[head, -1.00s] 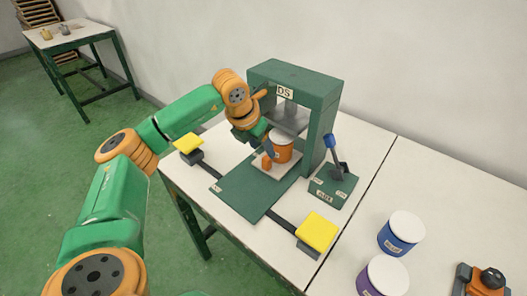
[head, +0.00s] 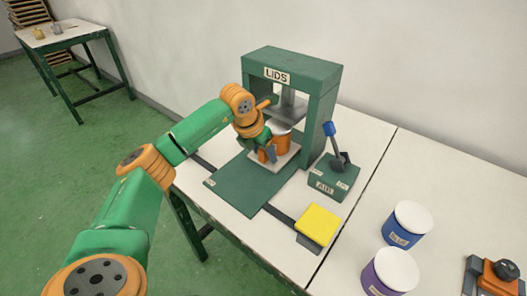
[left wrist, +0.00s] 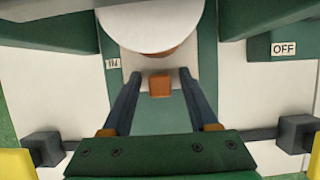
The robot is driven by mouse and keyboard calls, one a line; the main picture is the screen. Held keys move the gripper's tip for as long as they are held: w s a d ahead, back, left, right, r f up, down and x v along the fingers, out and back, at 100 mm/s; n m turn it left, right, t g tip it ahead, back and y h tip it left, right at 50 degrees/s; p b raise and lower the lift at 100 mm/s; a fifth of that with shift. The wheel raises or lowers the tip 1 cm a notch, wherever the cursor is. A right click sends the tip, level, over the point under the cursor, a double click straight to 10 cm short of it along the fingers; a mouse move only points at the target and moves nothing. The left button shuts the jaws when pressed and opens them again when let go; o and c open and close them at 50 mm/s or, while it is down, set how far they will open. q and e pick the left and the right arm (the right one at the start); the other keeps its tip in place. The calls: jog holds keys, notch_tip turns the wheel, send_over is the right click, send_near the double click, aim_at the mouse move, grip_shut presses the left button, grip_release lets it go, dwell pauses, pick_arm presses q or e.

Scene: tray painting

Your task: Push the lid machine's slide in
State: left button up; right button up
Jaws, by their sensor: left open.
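The lid machine (head: 331,105) is a green frame marked LIDS, with a grey press head (head: 291,108) inside. Its slide (head: 287,161) is a pale plate with a small orange knob (left wrist: 159,85) at the front. An orange can (head: 281,142) with a white top stands upright on the slide, partly hidden by my gripper in the head view. My left gripper (head: 268,153) is at the front of the slide. In the left wrist view its open fingers (left wrist: 160,76) stand on either side of the knob, with gaps showing. My right gripper is not in view.
A green box with a blue-tipped lever (head: 330,140) stands right of the machine. A yellow pad (head: 318,224) is at the table's front. Blue (head: 400,232) and purple (head: 385,278) cans stand on the right. The green base plate (head: 240,186) before the slide is bare.

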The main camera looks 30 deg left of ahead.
pick_arm(q)
grip_shut()
dwell(1.3)
